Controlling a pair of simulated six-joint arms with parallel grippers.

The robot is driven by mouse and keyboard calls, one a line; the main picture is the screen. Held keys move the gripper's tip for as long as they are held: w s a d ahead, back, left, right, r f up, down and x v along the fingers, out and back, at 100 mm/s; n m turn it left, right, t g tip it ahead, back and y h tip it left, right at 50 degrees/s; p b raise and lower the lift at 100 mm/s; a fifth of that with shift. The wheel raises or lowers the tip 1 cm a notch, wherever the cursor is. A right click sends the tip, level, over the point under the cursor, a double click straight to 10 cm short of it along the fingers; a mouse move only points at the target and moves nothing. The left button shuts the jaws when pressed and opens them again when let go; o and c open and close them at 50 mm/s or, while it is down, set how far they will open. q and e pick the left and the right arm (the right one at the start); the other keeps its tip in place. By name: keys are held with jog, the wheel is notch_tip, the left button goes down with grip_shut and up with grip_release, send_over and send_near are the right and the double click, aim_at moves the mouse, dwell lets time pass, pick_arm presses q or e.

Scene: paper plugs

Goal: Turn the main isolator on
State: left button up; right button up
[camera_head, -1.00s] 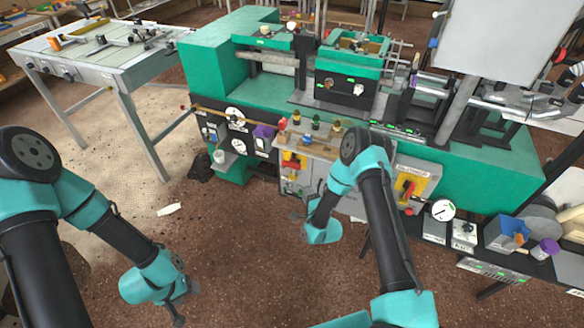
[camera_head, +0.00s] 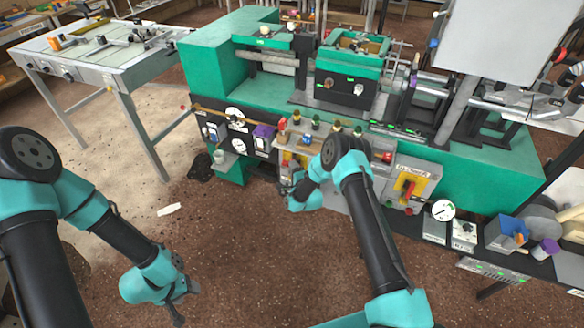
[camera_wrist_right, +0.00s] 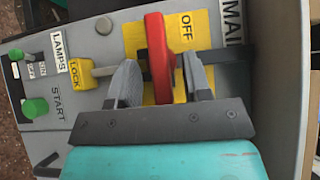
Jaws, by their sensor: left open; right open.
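The main isolator has a red handle (camera_wrist_right: 158,50) on a yellow plate (camera_wrist_right: 187,32) marked OFF, beside a label (camera_wrist_right: 232,22) reading MAI, cut off at the frame edge. The handle stands upright in the right wrist view. My right gripper (camera_wrist_right: 160,76) is open, with one finger on each side of the handle; I cannot tell whether either touches it. A yellow LOCK tab (camera_wrist_right: 82,73) lies left of the handle, with a thin rod towards it. In the head view my right arm largely hides this panel. My left gripper (camera_head: 178,312) hangs open and empty over the floor.
Green START button (camera_wrist_right: 35,107) and a green-tipped LAMPS switch (camera_wrist_right: 15,55) are left of the isolator. Another red handle on yellow (camera_head: 407,187), labelled BLOWER, stands to the right. The green machine (camera_head: 470,180) rises behind. Floor (camera_head: 230,260) between my arms is clear.

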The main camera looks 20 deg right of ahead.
jog(key=shift+w+a, duration=0.1)
jog(key=shift+w, duration=0.7)
grip_shut()
